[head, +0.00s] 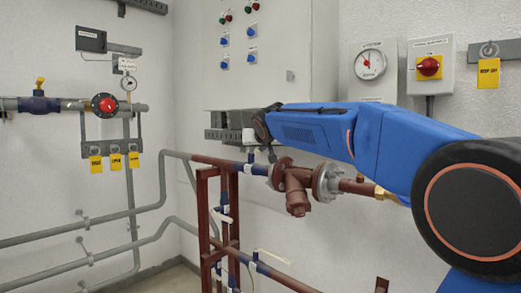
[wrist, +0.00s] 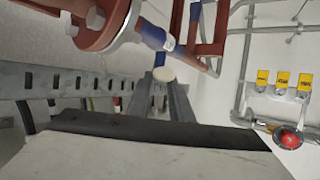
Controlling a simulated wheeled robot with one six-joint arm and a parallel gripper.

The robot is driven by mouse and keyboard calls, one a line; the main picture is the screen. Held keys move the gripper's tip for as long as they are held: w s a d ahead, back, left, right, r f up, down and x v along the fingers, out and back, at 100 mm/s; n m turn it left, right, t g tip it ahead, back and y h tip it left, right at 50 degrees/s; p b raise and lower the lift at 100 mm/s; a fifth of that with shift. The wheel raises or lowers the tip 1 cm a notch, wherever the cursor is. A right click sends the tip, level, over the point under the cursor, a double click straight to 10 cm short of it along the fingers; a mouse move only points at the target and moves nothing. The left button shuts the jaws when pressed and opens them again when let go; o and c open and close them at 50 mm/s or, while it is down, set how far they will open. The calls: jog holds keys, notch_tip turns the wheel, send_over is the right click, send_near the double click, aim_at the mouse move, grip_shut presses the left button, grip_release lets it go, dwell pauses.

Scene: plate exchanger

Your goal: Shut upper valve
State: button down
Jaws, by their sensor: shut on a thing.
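The upper valve is a blue fitting (head: 252,168) on the upper brown pipe, left of a flanged brown strainer. A white handle (head: 248,137) shows above it, just under my gripper (head: 240,127). In the wrist view my gripper (wrist: 162,92) has its two grey fingers close together, shut on the white handle, whose rounded end (wrist: 163,73) shows at the fingertips. Blue pipework (wrist: 155,35) shows beyond it. The rest of the handle is hidden by the fingers, and I cannot tell its exact angle.
The brown strainer (head: 297,185) is close right of the valve. A cabinet (head: 270,60) and a grey perforated tray (wrist: 70,82) are near my gripper. Lower valves with pale handles (head: 271,256) sit on the brown frame (head: 204,220). A red-knobbed valve (head: 105,105) is on the left wall.

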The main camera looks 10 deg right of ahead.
jog(key=w+a+m+g+h, duration=0.5)
jog(key=w+a+m+h, duration=0.1)
jog(key=a+m+h, duration=0.4)
jog(key=shift+a+m+g+h, duration=0.3)
jog(key=shift+a+g, duration=0.1)
jog(key=shift+a, duration=0.5)
jog(key=shift+w, duration=0.1)
dwell(0.7)
jog(key=c, duration=1.6)
grip_release()
jog(key=shift+f, duration=0.1)
jog(key=v, duration=1.2)
jog(key=shift+f, duration=0.1)
jog(key=shift+a, duration=0.1)
